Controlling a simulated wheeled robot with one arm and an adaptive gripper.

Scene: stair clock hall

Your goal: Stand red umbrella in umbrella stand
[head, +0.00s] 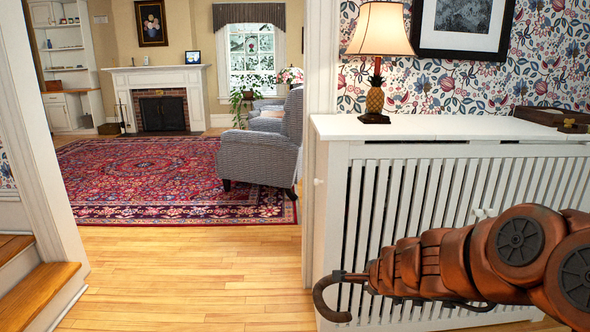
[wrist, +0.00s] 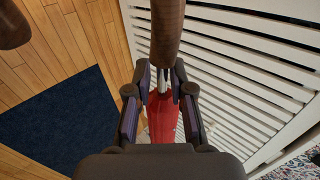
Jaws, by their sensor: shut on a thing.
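My gripper (wrist: 163,82) is shut on the red umbrella (wrist: 163,115), near where its metal shaft meets the handle. In the wrist view the brown handle runs up to the top edge, and the red canopy lies between the fingers. In the head view the umbrella's dark hooked handle (head: 322,300) sticks out left beyond my copper-coloured arm, in front of the white radiator cover. My arm hides most of the rest of the umbrella there. The umbrella stand is not seen in either view.
The slatted radiator cover (head: 425,128) stands close behind my arm, bearing a pineapple lamp (head: 375,97) and a wooden box (head: 553,116). A dark blue mat (wrist: 65,125) lies on the wood floor. Wooden stairs (head: 40,290) are at left. Open floor (head: 190,265) leads to a rug (head: 150,180).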

